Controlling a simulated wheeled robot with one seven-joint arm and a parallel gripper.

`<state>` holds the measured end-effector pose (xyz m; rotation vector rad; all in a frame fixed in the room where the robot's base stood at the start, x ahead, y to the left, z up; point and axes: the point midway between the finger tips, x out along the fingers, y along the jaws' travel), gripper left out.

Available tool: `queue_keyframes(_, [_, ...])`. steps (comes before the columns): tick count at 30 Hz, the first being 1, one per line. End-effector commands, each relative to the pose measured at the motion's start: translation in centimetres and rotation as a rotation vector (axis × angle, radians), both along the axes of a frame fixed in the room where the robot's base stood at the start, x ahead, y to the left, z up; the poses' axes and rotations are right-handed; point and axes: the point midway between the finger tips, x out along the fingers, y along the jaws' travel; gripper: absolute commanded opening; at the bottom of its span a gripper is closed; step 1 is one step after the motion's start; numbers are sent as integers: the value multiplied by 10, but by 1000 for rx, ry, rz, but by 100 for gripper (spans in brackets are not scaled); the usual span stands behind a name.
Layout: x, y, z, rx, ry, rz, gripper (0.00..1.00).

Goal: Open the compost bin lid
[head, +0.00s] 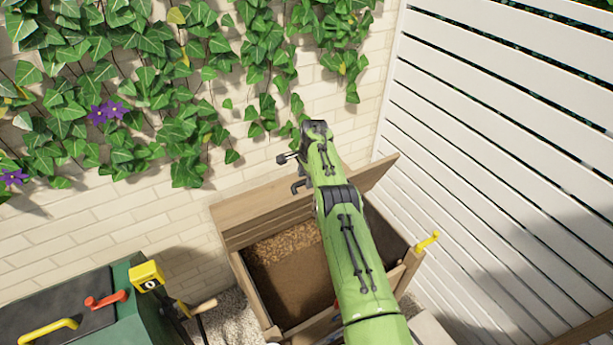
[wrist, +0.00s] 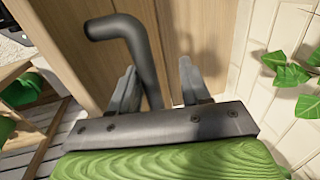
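The compost bin (head: 262,312) is a wooden box in the lower middle of the head view, with brown compost inside. Its wooden lid (head: 262,212) is raised and tilted back near the brick wall, behind the opening. My green arm crosses in front of the bin and lid and hides part of both. In the wrist view my gripper (wrist: 158,66) has its two grey fingers apart. A dark bent bar handle (wrist: 137,38) passes between them in front of wooden boards, closer to the left finger. I cannot tell whether it touches a finger.
A green box (head: 140,310) with a dark top and red and yellow handles stands at left. A yellow-headed tool (head: 147,275) is beside it. A yellow handle (head: 428,243) sticks out at the bin's right. A white slatted fence (head: 480,130) and ivy-covered brick wall (head: 150,215) enclose the corner.

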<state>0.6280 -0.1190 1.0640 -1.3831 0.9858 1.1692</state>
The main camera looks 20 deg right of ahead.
Motion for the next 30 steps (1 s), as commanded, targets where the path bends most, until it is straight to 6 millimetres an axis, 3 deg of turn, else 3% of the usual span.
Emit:
queue_keyframes(8, [-5, -1, 30, -1, -6, 0, 45])
queue_keyframes(15, [-18, -3, 98, -1, -6, 2, 45])
queue_keyframes(21, [-27, -4, 143, 0, -2, 2, 45])
queue_keyframes(30, [-30, -4, 154, 1, 2, 1, 45])
